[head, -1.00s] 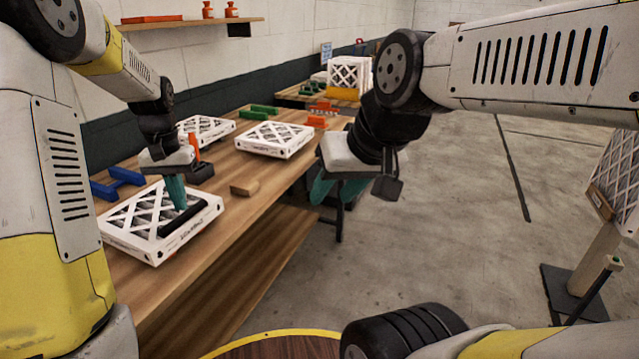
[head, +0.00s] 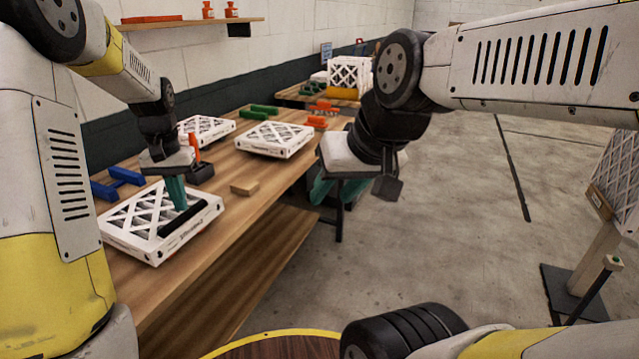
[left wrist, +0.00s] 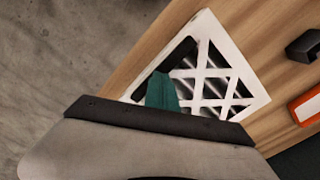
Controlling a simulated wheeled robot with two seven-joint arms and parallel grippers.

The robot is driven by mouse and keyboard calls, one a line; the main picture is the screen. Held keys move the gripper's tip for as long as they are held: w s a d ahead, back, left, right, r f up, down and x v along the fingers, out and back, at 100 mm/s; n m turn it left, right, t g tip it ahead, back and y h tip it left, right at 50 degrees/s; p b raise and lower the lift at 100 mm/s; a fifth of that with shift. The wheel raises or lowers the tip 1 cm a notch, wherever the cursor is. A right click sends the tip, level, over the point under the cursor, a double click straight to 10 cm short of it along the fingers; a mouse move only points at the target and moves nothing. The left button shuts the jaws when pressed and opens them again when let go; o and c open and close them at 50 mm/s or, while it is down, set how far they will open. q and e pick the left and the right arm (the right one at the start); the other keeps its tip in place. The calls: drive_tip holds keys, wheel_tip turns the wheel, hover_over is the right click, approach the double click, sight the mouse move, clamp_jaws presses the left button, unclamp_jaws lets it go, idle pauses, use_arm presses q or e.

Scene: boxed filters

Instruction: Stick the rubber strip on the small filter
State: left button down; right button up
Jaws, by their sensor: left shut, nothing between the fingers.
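A small white filter (head: 120,223) with a lattice face lies flat on the wooden bench at the near left. A black rubber strip (head: 177,226) lies along its right-hand edge. My left gripper (head: 178,206) points down with its teal fingers shut and empty, its tips at the strip; I cannot tell whether they touch it. In the left wrist view the filter (left wrist: 250,78) lies beyond the shut fingers (left wrist: 162,78), and the dark strip (left wrist: 181,52) runs along one side. My right gripper (head: 322,190) hangs beyond the bench's right edge, its fingers partly hidden by its own body.
Two more white filters (head: 274,140) (head: 206,129) lie farther along the bench (head: 222,214). A wooden block (head: 244,188), blue pieces (head: 116,182), green pieces (head: 256,112) and orange pieces (head: 317,122) are also on it. The floor to the right is mostly open.

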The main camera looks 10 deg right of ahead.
use_arm(q)
drive_tip(key=shift+f, duration=0.85)
idle(0.5)
drive_tip(key=shift+r, duration=0.1)
idle(1.5)
drive_tip(key=shift+r, duration=3.55)
drive_tip(key=s+d+r+t+h, duration=0.1)
drive_tip(key=s+r+t, duration=0.2)
drive_tip(key=s, duration=0.9)
drive_tip(key=s+d+r+n+t+h, duration=0.1)
drive_tip(key=s+r+t, duration=0.2)
drive_tip(key=s, duration=0.9)
drive_tip(key=shift+s+r, duration=0.15)
drive_tip(key=shift+r, duration=0.35)
drive_tip(key=shift+d, duration=0.1)
